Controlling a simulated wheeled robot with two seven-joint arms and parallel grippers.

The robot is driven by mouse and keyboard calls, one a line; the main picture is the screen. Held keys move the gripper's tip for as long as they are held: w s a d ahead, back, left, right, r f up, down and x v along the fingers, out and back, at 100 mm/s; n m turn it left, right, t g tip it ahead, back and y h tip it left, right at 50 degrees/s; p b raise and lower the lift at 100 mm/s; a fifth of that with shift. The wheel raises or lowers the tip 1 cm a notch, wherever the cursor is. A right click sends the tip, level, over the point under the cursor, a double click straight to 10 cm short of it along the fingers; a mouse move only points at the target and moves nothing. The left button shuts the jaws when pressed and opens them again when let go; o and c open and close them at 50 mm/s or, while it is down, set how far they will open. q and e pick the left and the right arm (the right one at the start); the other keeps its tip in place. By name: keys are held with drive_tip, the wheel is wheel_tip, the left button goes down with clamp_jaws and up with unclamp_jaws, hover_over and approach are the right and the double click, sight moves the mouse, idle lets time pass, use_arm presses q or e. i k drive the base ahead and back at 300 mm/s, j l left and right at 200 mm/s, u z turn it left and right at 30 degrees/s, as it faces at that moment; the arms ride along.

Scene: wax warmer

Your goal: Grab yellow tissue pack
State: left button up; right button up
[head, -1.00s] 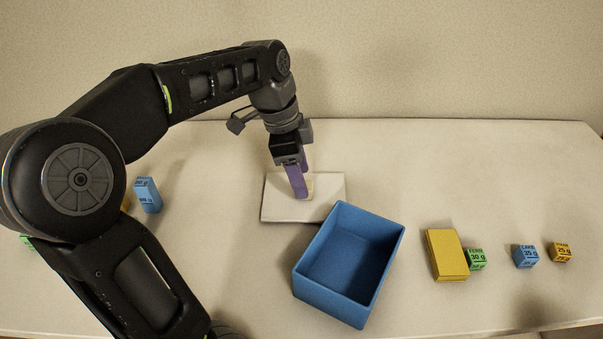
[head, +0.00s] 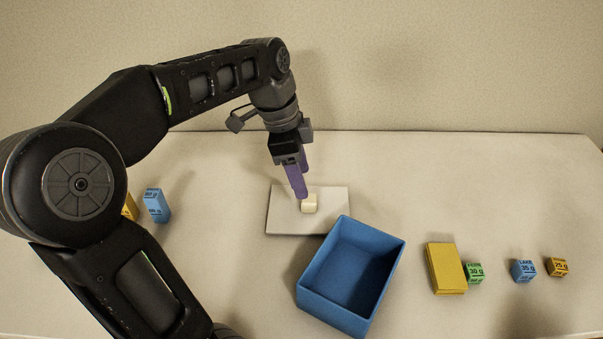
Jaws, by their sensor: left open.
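The yellow tissue pack (head: 445,268) appears as a flat yellow block lying on the table, right of the blue bin. A small green cube marked 30 g stands against or very close to its right side. My left gripper (head: 301,194), with purple fingers, is open and points down above the white plate, far to the left of the pack. A small cream block (head: 309,204) sits on the plate just below and beside the fingertips, partly behind them. My right gripper is not in view.
The open blue bin (head: 315,299) stands between the white plate (head: 285,220) and the yellow pack. A green cube (head: 475,273), a blue cube (head: 523,271) and an orange cube (head: 557,267) stand at right. A blue box (head: 157,205) stands at left, near my arm.

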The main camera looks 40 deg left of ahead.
sight(446, 268)
drive_tip(key=i+l+z, duration=0.2)
drive_tip(key=l, duration=0.2)
drive_tip(key=i+l+z, duration=0.2)
drive_tip(key=l, duration=0.2)
drive_tip(key=k+l, duration=1.2)
drive_tip(key=l, duration=0.15)
